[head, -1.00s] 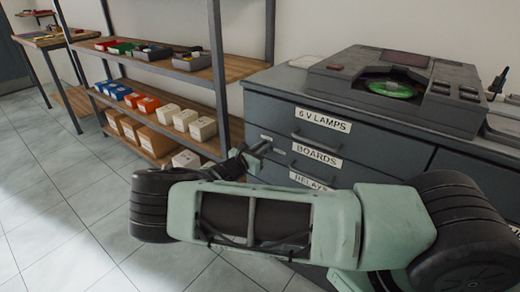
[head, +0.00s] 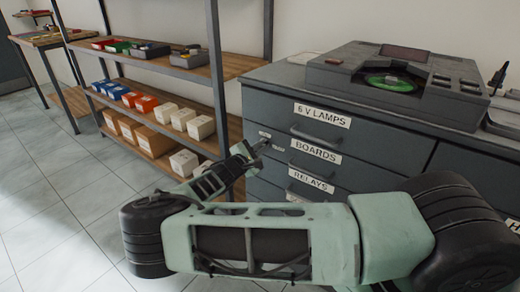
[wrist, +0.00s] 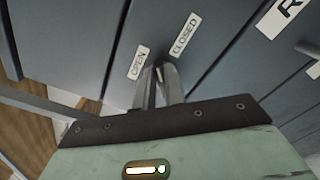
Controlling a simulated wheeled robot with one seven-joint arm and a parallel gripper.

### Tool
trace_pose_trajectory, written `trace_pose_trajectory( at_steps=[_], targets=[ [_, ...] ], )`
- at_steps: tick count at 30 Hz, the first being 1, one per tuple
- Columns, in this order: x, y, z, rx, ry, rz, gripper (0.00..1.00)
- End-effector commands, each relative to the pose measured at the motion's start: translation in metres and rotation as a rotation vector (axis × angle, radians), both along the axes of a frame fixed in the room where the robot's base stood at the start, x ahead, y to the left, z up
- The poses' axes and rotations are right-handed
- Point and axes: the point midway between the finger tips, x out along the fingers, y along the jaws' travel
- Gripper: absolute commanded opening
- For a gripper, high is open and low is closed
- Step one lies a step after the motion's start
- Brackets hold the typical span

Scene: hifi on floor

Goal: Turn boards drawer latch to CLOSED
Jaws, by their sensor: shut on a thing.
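The boards drawer (head: 345,172) is a grey front with a white BOARDS label (head: 316,149) and a bar handle. At its left end, my gripper (head: 260,144) meets the drawer front. In the wrist view, my gripper (wrist: 160,80) has its fingers close together on the small latch (wrist: 159,66), which is mostly hidden between the fingertips. An OPEN label (wrist: 140,63) is just left of the tips, and a CLOSED label (wrist: 185,35) is above right of them. The latch's exact angle cannot be told.
The 6 V LAMPS drawer (head: 323,115) is above and the RELAYS drawer (head: 311,180) below. A grey device with a green disc (head: 391,83) stands on the cabinet. A shelf rack with boxes (head: 187,119) stands close on the left. The tiled floor (head: 60,200) at left is clear.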

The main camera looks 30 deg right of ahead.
Motion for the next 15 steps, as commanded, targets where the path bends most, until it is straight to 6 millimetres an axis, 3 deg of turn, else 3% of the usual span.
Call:
trace_pose_trajectory(
  at_steps=[15],
  targets=[
    [-0.0031, -0.0014, -0.0076, 0.155, -0.437, -0.001, 0.00]
  ],
)
